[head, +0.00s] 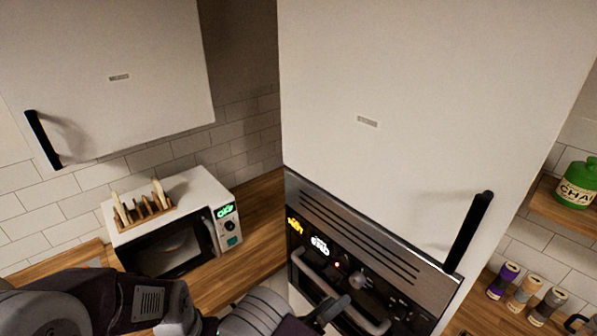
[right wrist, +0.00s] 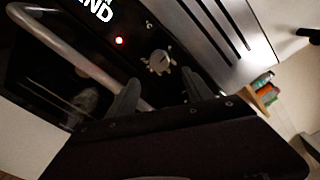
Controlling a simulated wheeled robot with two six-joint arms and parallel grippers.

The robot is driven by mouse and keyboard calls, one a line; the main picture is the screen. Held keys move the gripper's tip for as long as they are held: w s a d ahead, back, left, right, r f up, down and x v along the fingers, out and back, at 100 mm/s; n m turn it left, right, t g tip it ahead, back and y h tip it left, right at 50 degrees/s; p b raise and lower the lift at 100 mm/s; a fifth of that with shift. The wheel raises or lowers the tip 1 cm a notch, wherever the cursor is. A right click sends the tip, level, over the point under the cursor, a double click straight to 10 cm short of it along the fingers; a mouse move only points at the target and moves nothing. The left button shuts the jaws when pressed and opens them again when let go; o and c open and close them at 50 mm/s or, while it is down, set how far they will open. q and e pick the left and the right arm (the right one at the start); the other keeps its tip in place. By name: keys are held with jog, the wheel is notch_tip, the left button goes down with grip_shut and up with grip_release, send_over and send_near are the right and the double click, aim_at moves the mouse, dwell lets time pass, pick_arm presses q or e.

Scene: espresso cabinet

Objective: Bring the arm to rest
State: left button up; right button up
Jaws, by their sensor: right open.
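My right gripper (head: 336,308) is at the bottom centre of the head view, in front of the built-in espresso machine (head: 385,290). In the right wrist view its two fingers (right wrist: 160,88) stand apart with nothing between them. The machine's round knob (right wrist: 160,62) shows just beyond the fingertips; I cannot tell the exact gap. A red light (right wrist: 120,41) glows beside the knob. The machine's bar handle (head: 335,292) runs below the panel, partly behind my gripper. My left gripper is not in view.
A tall white cabinet door (head: 400,130) with a black handle (head: 468,232) is shut above the machine. A microwave (head: 170,235) with a toast rack (head: 143,207) stands left on the wooden counter. Jars (head: 525,292) and a green canister (head: 575,184) are at right.

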jog(key=s+d+m+g+y, duration=0.75)
jog(key=s+m+g, duration=0.5)
jog(key=m, duration=0.65)
jog(key=w+a+r+m+t+y, duration=0.1)
jog(key=w+r+m+t+y, duration=0.2)
jog(key=m, duration=0.6)
jog(key=w+a+r+m+t+y, duration=0.15)
jog(key=m+y, duration=0.25)
jog(key=m, duration=0.5)
pick_arm(q)
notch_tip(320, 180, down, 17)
jog(key=b, duration=1.7)
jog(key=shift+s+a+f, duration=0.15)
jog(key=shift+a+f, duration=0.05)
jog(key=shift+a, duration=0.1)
pick_arm(e)
jog(key=s+f+g, duration=0.1)
jog(key=s+f, duration=0.2)
jog(key=f, duration=1.5)
jog(key=shift+a+f, duration=0.15)
jog(key=shift+f, duration=0.15)
jog(key=shift+s, duration=0.1)
